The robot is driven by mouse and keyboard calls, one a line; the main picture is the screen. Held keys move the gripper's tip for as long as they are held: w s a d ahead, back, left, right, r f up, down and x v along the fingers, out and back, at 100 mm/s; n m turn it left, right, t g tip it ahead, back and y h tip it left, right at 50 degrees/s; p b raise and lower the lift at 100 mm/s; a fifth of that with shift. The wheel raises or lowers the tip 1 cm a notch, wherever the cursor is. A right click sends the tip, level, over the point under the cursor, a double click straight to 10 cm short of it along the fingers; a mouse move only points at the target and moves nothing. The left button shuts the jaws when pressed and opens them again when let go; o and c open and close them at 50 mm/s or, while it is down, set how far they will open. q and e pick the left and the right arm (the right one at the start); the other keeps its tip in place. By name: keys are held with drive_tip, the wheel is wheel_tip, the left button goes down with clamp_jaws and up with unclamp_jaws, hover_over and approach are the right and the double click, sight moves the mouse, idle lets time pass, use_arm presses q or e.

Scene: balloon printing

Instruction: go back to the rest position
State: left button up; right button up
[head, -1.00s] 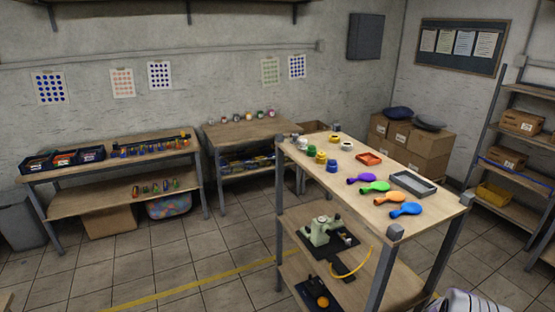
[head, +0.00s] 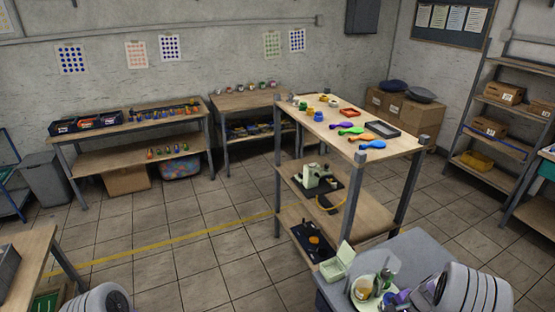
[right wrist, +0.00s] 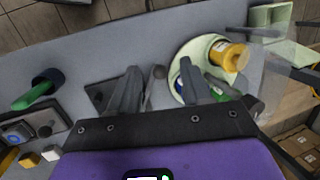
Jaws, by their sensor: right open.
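My right arm enters the head view at the bottom right, with its gripper (head: 408,296) low over a grey table (head: 408,250). In the right wrist view the right gripper (right wrist: 172,78) has its fingers apart, with nothing seen held between them.
A pale green open box (head: 338,262) stands on the grey table's left corner. Ahead is a wooden shelf table (head: 375,133) with colored balloons. A wooden table (head: 27,258) stands at the left. Tiled floor (head: 200,250) between them is clear.

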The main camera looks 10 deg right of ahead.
drive_tip(key=s+a+f+n+g+b, duration=0.1)
drive_tip(key=s+a+f+n+b, duration=0.25)
drive_tip(key=a+f, duration=0.6)
drive_tip(key=s+a+f+n+g+b, duration=0.1)
drive_tip(key=s+a+f+n+b, duration=0.3)
drive_tip(key=a+f, duration=0.5)
drive_tip(key=s+a+f+n+b, duration=0.2)
drive_tip(key=s+a+f, duration=0.1)
drive_tip(key=a, duration=0.3)
drive_tip(key=s+a+f+n+y+b, duration=0.1)
drive_tip(key=s+a+f+n+b, duration=0.1)
drive_tip(key=a, duration=0.4)
drive_tip(key=shift+s+a+f+y+b, duration=0.3)
drive_tip(key=shift+s+f+b, duration=0.25)
drive_tip(key=shift+s+b, duration=0.25)
drive_tip(key=shift+c, duration=0.5)
use_arm(q)
wheel_tip(320, 180, down, 14)
drive_tip(key=w, duration=0.1)
drive_tip(key=shift+r, duration=0.2)
use_arm(e)
drive_tip(key=shift+d, duration=0.2)
